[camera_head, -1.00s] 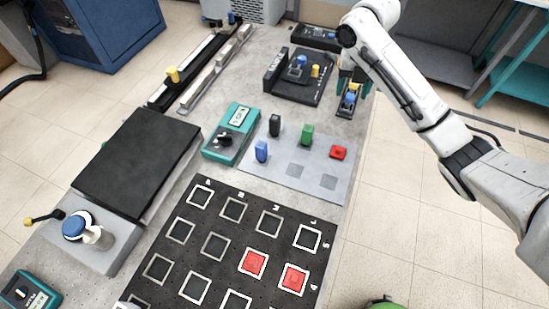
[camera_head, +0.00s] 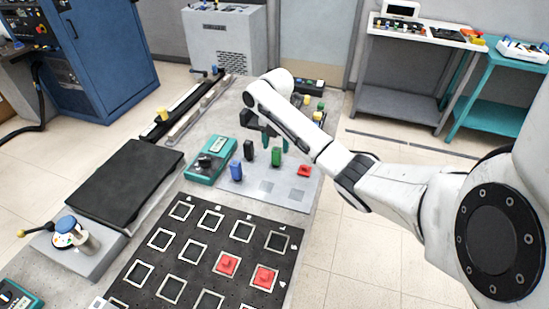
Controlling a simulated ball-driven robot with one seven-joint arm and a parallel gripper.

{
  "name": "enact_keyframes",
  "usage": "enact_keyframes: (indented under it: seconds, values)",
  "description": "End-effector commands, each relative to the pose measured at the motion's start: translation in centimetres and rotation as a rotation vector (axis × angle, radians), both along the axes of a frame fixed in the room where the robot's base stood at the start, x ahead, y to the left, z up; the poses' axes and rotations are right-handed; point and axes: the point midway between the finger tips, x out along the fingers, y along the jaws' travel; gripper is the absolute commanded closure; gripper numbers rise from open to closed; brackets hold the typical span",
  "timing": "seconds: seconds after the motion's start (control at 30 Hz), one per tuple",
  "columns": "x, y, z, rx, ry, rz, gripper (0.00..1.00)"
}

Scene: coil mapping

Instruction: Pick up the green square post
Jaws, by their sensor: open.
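The green square post (camera_head: 276,157) stands upright on a light grey plate (camera_head: 270,190), between a dark post (camera_head: 248,150) and a low red piece (camera_head: 304,171). My gripper (camera_head: 275,143), with teal fingers, points down just above and behind the top of the green post. It is open and holds nothing that I can see. The arm comes in from the right and hides part of the area behind the gripper. I cannot tell whether a finger touches the post.
A blue post (camera_head: 236,171) stands at the plate's left. A teal meter (camera_head: 210,160) lies left of it. A black board (camera_head: 190,270) with white squares and two red pieces lies in front. A black pad (camera_head: 125,182) is at left. The plate's front squares are empty.

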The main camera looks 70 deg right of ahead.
Motion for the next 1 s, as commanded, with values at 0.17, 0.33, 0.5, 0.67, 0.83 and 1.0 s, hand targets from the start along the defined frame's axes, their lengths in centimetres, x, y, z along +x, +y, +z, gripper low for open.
enact_keyframes:
  seconds: [0.17, 0.33, 0.5, 0.67, 0.83, 1.0]
  values:
    - [-0.1, 0.1, -1.0, 0.001, 0.001, 0.0, 0.4]
    - [-0.4, 0.6, -3.2, 0.001, 0.003, -0.001, 0.4]
    - [-0.4, 0.6, -5.4, 0.0, 0.002, 0.0, 0.4]
    - [-0.4, 0.6, -5.9, -0.001, 0.0, 0.001, 0.4]
    - [-0.4, 0.6, -5.9, -0.001, 0.0, 0.001, 0.42]
    - [-0.4, 0.6, -5.8, -0.001, 0.001, 0.001, 0.59]
